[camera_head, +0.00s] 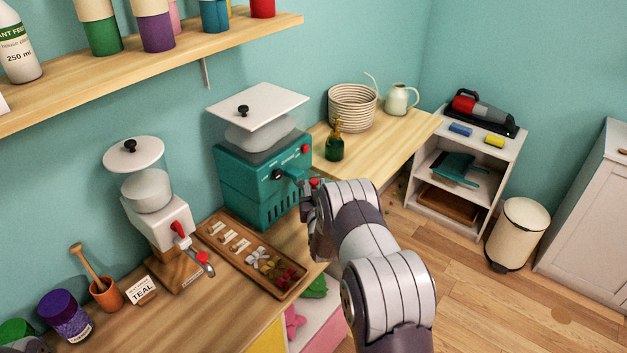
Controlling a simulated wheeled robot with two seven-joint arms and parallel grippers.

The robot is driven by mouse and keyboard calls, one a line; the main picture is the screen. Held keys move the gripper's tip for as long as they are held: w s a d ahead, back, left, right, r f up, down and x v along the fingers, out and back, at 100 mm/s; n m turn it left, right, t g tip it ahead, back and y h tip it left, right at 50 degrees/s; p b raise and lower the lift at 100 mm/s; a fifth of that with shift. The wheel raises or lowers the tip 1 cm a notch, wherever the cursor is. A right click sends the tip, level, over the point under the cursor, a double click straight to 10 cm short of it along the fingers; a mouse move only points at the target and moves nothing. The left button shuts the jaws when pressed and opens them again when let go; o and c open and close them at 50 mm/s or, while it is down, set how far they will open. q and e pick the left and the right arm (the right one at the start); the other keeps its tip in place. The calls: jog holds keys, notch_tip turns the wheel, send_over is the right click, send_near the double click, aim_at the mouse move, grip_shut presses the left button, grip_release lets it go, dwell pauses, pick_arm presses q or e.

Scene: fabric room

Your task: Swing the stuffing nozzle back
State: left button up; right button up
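The teal stuffing machine (250,183) stands on the wooden counter against the wall, with a clear hopper and a white lid on top. Its dark nozzle (291,174) sticks out from the front toward the right, and a red part (314,182) shows at its end. My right gripper (309,192) is at the nozzle's end, beside the machine's front right. My own wrist hides part of it, so I cannot tell whether its fingers touch or hold the nozzle. My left gripper is not in view.
A wooden tray (226,257) of small parts lies in front of the machine. A white grinder-like device (160,215) with a red handle stands left. A green bottle (334,147) and a woven basket (352,108) stand behind. Open floor (470,285) lies to the right.

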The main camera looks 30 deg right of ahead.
jog(key=shift+x, duration=0.85)
jog(key=shift+w+d, duration=0.15)
jog(key=shift+w, duration=0.15)
grip_shut()
jog(key=n+y+b, duration=0.1)
jog(key=y+b, duration=0.1)
jog(key=w+d+n+t+y+b, duration=0.1)
jog(key=n+y, duration=0.1)
jog(key=d+n+y+b, duration=0.1)
jog(key=y+b, duration=0.1)
jog(key=shift+w+y+b, duration=0.15)
jog(key=shift+y+b, duration=0.2)
jog(key=shift+y, duration=0.05)
